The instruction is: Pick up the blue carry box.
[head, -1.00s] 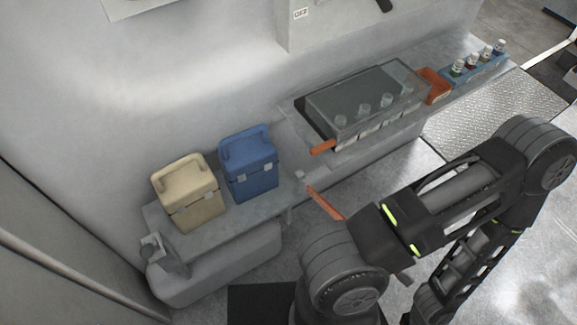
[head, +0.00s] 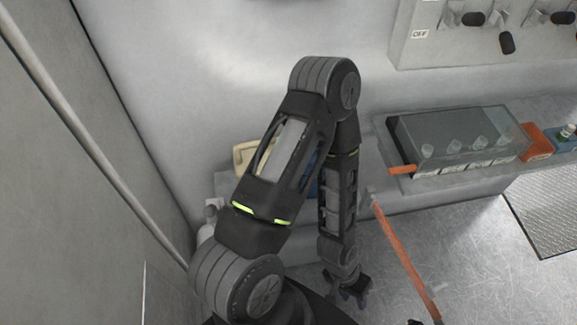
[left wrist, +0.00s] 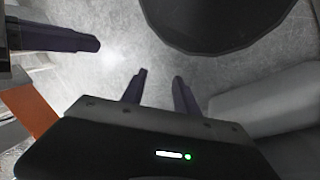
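The blue carry box (head: 312,172) is almost wholly hidden behind my left arm in the head view; only a thin blue strip shows beside the cream box. My left gripper (head: 350,296) hangs low over the floor, in front of the bench and below the box, apart from it. In the left wrist view its two dark fingers (left wrist: 158,90) stand apart with nothing between them. A dark purple finger-like bar (left wrist: 55,37) shows at the upper left there; it may be part of my right gripper, whose opening I cannot tell.
A cream box (head: 243,153) sits on the bench, partly behind my arm. An orange bar (head: 405,255) slants over the floor to the right. A clear-covered case (head: 455,140) and an orange bin (head: 537,142) stand farther right. Bare floor (head: 470,265) lies between.

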